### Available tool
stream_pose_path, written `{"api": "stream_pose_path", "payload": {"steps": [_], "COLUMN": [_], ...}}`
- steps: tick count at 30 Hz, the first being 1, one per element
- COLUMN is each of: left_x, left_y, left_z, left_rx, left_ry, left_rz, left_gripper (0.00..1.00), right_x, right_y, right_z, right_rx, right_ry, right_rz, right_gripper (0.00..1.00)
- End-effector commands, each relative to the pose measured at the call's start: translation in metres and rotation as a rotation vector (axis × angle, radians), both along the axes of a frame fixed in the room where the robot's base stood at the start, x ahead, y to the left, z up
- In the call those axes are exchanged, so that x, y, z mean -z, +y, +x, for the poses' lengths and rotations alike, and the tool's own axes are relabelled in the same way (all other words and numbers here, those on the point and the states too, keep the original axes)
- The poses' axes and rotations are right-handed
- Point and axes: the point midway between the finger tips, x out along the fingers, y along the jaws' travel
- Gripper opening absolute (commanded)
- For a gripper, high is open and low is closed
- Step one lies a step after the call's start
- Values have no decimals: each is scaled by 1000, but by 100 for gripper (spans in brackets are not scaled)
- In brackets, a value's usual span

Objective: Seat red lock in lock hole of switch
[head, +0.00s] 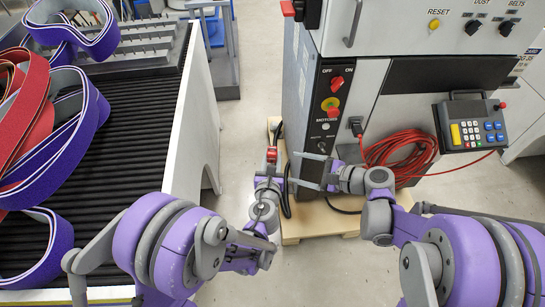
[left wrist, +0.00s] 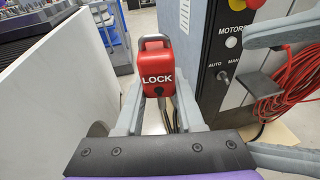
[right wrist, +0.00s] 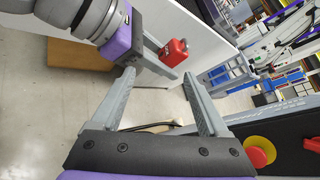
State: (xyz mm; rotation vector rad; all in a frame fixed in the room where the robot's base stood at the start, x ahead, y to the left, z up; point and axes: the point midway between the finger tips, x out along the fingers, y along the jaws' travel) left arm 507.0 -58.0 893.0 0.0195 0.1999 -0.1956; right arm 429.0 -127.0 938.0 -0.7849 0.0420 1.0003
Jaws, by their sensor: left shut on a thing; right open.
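The red lock (head: 271,155), with white LOCK lettering and a grey shackle, is held upright in my left gripper (head: 270,163). In the left wrist view the lock (left wrist: 158,68) sits between both fingers, shackle at the top.
A coiled red cable (head: 402,150) hangs at the right of the cabinet, near a keypad box (head: 470,124). A conveyor with a white side wall (head: 197,105) stands at the left. Floor shows between.

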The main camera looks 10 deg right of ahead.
Motion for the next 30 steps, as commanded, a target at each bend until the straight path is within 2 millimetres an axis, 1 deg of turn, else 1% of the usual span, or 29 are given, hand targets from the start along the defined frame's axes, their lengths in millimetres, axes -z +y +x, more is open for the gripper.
{"api": "stream_pose_path", "payload": {"steps": [1,3,7,11,12,15,18,21,24,30], "left_x": [0,0,0,0,0,0,0,0,0,0], "left_y": [0,0,0,0,0,0,0,0,0,0], "left_z": [0,0,0,0,0,0,0,0,0,0], "left_rx": [0,0,0,0,0,0,0,0,0,0], "left_ry": [0,0,0,0,0,0,0,0,0,0], "left_rz": [0,0,0,0,0,0,0,0,0,0], "left_gripper": [0,0,0,0,0,0,0,0,0,0], "right_x": [-1,2,7,11,12,13,13,12,11,10], "right_y": [7,12,12,2,-3,-16,-29,-40,-47,-50], "right_z": [-13,-31,-69,-108,-119,-145,-164,-177,-183,-186], "right_rx": [-39,-110,-272,-469,-533,-694,-834,-938,-1004,-1037], "right_ry": [-34,-81,-173,-272,-300,-367,-419,-458,-479,-489], "right_rz": [-116,-293,-614,-925,-1016,-1219,-1381,-1496,-1564,-1599], "right_gripper": [78,78,78,78,78,78,78,78,78,78]}}
